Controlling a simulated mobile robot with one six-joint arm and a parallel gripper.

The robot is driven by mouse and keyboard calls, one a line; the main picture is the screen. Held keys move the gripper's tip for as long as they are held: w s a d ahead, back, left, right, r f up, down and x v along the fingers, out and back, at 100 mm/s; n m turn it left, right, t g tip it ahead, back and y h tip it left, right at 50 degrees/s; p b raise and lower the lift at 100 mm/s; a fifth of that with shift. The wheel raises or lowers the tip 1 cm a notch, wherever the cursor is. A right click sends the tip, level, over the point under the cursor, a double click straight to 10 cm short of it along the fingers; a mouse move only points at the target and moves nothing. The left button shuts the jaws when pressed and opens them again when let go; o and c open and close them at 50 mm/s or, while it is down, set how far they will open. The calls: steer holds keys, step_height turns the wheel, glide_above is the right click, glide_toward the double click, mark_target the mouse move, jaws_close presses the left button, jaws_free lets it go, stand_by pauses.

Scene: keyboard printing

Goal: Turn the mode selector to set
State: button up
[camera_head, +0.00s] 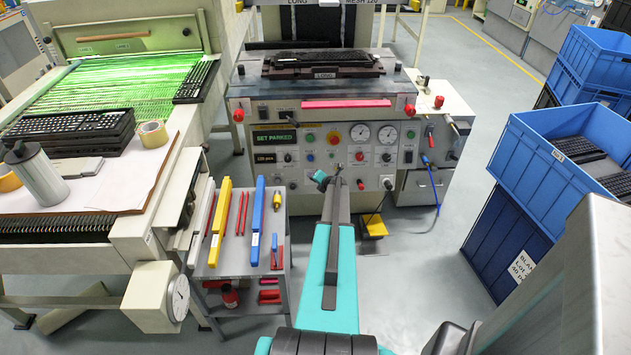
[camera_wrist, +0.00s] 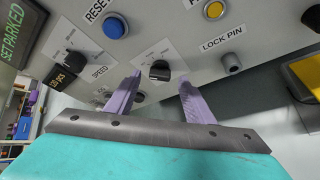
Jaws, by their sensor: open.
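A black rotary knob (camera_wrist: 160,70), which looks like the mode selector, sits on the light grey panel in the wrist view. Its pointer and the lettering around it are too small to read. My gripper (camera_wrist: 160,81) is open, its two purple fingers spread to the left and right of the knob. A gap shows on each side, and I see no clear touch. In the head view my arm reaches to the lower part of the machine's front panel (camera_head: 345,112), where the fingertips are hard to make out.
Near the knob are the speed knob (camera_wrist: 75,62), a blue reset button (camera_wrist: 114,28), a yellow button (camera_wrist: 214,10) and the lock pin (camera_wrist: 231,63). A green display (camera_head: 273,138) reads SET PARKED. A tool cart (camera_head: 240,262) stands left of my arm, blue crates (camera_head: 520,150) to the right.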

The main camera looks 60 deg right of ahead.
steer(key=v, duration=1.1)
steer(key=shift+b, duration=0.3)
steer(key=shift+s+r, duration=0.1)
steer(key=shift+s, duration=0.1)
